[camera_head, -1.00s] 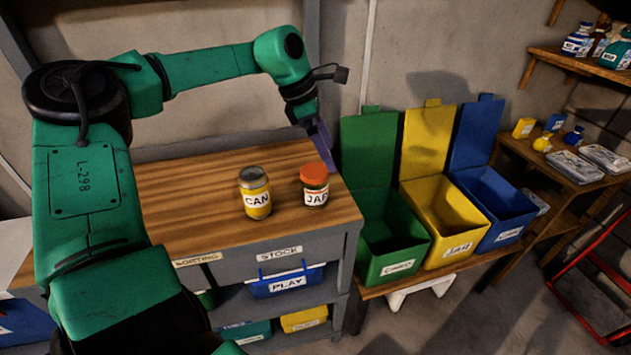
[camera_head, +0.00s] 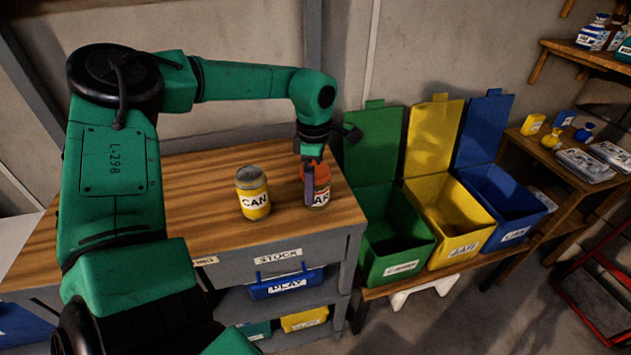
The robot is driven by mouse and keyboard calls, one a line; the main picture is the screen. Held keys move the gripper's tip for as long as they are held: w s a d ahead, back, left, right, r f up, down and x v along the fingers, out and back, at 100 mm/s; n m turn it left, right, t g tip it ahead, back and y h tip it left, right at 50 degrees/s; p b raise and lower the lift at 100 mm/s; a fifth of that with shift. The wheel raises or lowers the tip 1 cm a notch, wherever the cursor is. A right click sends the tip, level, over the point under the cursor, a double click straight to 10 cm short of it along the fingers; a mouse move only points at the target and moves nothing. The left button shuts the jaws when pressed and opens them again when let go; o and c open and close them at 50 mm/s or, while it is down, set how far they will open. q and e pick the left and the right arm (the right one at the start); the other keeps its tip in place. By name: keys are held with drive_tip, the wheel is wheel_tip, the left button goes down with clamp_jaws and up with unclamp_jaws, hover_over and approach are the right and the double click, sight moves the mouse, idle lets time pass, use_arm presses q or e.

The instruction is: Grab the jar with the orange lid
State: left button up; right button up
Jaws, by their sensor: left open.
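The jar (camera_head: 321,188) with the orange lid and a white label stands upright near the right end of the wooden worktop (camera_head: 190,200). My left gripper (camera_head: 310,190) points down at the jar, with a purple-grey finger in front of its left side and partly covering the lid and label. The gripper is open; I cannot tell whether a finger touches the jar. A yellow can (camera_head: 253,196) labelled CAN stands just left of the jar. My right gripper is not in view.
Open bins in green (camera_head: 392,262), yellow (camera_head: 450,238) and blue (camera_head: 500,205) stand right of the worktop, lids raised. Shelves with bottles (camera_head: 593,35) are at the far right. The worktop left of the can is clear.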

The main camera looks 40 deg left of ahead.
use_arm(q)
drive_tip(key=shift+a+f, duration=0.1)
drive_tip(key=shift+f, duration=0.05)
drive_tip(key=c, duration=1.3)
